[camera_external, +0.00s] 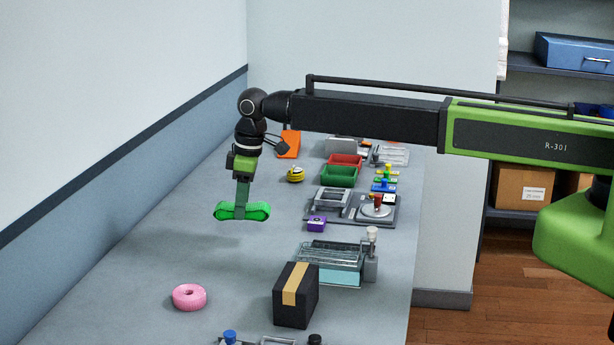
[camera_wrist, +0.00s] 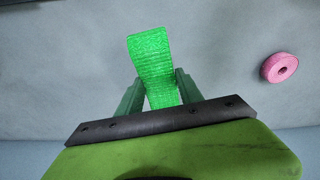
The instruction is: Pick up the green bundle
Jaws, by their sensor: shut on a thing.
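The green bundle (camera_external: 229,212) is a long, bright green strap bundle in my gripper (camera_external: 242,207) in the external view. It hangs level over the grey tabletop, seemingly clear of it. In the wrist view the green bundle (camera_wrist: 151,62) lies between the two dark green fingers of my gripper (camera_wrist: 157,90). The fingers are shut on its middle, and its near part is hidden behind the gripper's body.
A pink roll (camera_external: 189,297) lies at the front left; it also shows in the wrist view (camera_wrist: 280,67). A black box with a tan band (camera_external: 297,295) stands at the front. Trays, a purple block (camera_external: 317,223) and a glass-like case (camera_external: 330,262) stand right. The table's left is mostly clear.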

